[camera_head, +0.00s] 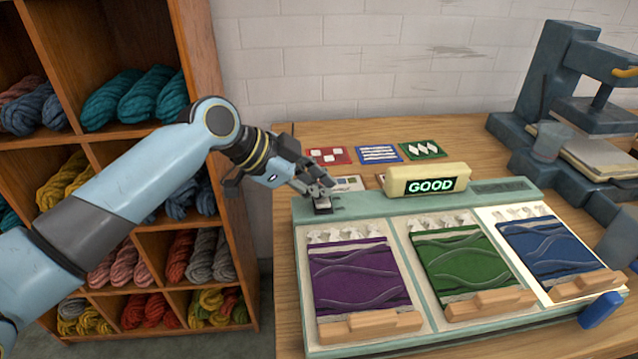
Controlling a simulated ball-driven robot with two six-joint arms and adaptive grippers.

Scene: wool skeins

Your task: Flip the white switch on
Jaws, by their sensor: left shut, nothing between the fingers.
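My left gripper (322,190) is shut and empty. Its fingertips are at the back left corner of the pale green panel (376,220), right above a small dark switch base (323,207). The fingers hide most of the switch, so I cannot tell its colour or which way it is set. I cannot tell whether the fingers touch it. A cream display box (428,181) on the panel is lit and reads GOOD in green. My right gripper is not in view.
Purple (357,276), green (467,260) and blue (546,246) swatches with wooden bars lie on the panel. Pattern cards (378,154) lie behind it. A blue-grey press (570,90) stands at the back right. A wooden shelf (205,60) of wool skeins stands left.

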